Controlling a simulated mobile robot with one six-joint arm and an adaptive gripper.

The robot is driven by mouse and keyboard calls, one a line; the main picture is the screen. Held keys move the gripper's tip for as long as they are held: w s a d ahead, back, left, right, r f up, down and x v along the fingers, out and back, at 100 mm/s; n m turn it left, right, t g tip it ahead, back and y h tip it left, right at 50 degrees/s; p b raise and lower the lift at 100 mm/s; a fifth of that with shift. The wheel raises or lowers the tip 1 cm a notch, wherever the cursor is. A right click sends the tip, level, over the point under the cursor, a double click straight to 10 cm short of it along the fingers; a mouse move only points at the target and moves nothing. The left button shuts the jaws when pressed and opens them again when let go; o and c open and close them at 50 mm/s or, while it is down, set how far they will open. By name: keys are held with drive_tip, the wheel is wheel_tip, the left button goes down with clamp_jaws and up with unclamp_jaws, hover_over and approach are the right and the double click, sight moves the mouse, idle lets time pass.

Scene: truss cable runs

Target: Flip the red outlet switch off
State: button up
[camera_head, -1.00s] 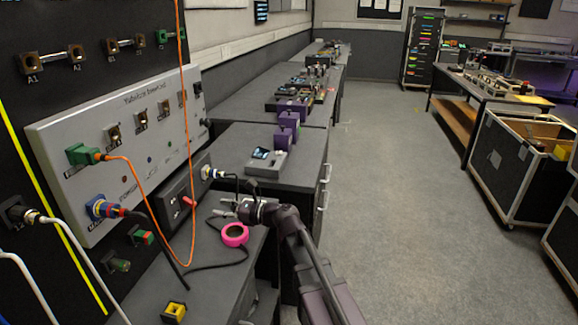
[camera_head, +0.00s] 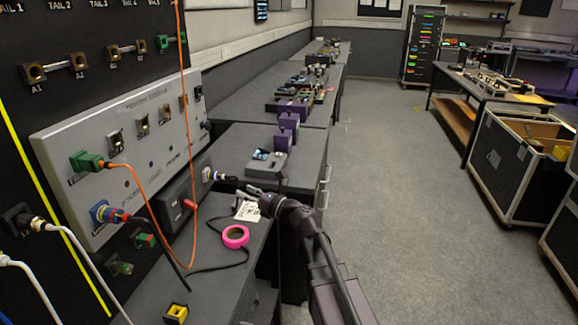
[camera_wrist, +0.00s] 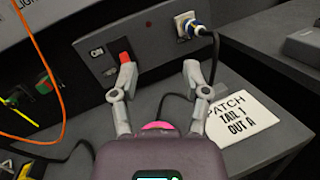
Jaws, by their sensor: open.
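The red outlet switch (camera_head: 189,204) is on the front of a dark outlet box (camera_head: 175,213) at the left. In the wrist view the red switch (camera_wrist: 124,57) sits in a black surround beside a small "ON" label (camera_wrist: 97,53). My gripper (camera_wrist: 159,72) is open and empty, its fingers spread wide. The left fingertip lies just below the switch in the picture and overlaps its lower edge; I cannot tell if they touch. The right fingertip is below the plugged socket. In the head view my gripper (camera_head: 250,193) is right of the box, above the bench.
A blue-and-white plug (camera_wrist: 191,27) with a black cable sits right of the switch. A lettered card (camera_wrist: 238,118) and pink tape roll (camera_head: 235,237) lie on the bench. A grey device (camera_head: 267,165) stands behind.

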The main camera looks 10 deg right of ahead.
drive_tip(key=w+d+r+m+t+h+p, duration=0.2)
drive_tip(key=d+m+h, duration=0.4)
drive_tip(key=m, duration=0.3)
drive_tip(key=w+d+r+m+t+h+p, duration=0.2)
drive_tip(key=d+m+t+h+p, duration=0.1)
drive_tip(key=d+m+h, duration=0.4)
drive_tip(key=shift+w+m+t, duration=0.3)
drive_tip(key=shift+m+t, duration=0.5)
drive_tip(key=shift+m, duration=1)
drive_tip(key=shift+r, duration=0.1)
